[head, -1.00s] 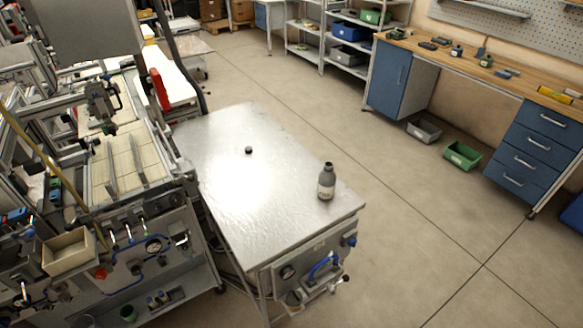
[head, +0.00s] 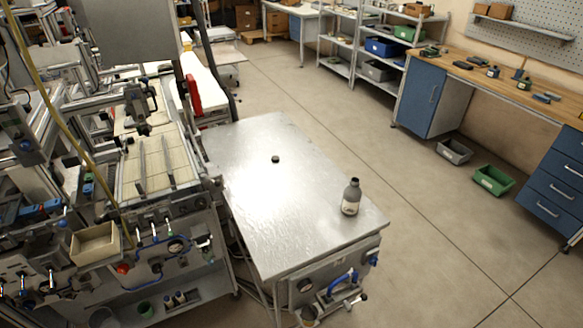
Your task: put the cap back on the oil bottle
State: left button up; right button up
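The oil bottle (head: 351,198) is grey with a pale label and a dark neck. It stands upright near the right edge of a shiny metal table (head: 265,215). A small dark cap (head: 275,159) lies on the same table, farther back and to the left, apart from the bottle. Neither of my grippers shows in the head view.
Machinery with rails and a beige bin (head: 95,244) adjoins the table on the left. A workbench with blue drawers (head: 552,190) stands at the right. A grey bin (head: 454,151) and a green bin (head: 493,180) sit on the floor. Open floor lies right of the table.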

aim_at(352, 193)
jog(key=i+l+z, duration=0.15)
jog(key=l, duration=0.25)
jog(key=i+l+z, duration=0.15)
jog(key=l, duration=0.2)
jog(key=i+l+z, duration=0.2)
jog(key=l, duration=0.15)
jog(key=i+l+z, duration=1.05)
jog(key=i+u, duration=0.35)
jog(key=i, duration=0.15)
jog(key=i+l+u, duration=0.15)
jog(key=i+u, duration=0.25)
jog(key=i, duration=0.15)
jog(key=i+j+u, duration=0.2)
jog(key=i+u, duration=0.25)
jog(key=i+j+u, duration=0.15)
jog(key=u, duration=0.25)
jog(key=i+u, duration=0.45)
jog(key=i+l+u, duration=0.2)
jog(key=i+u, duration=0.2)
jog(key=i+l+u, duration=0.25)
jog(key=u, duration=0.2)
jog(key=i+u, duration=0.5)
jog(key=u, duration=0.15)
jog(key=i+l+u, duration=0.1)
jog(key=i+u, duration=0.25)
jog(key=k, duration=0.1)
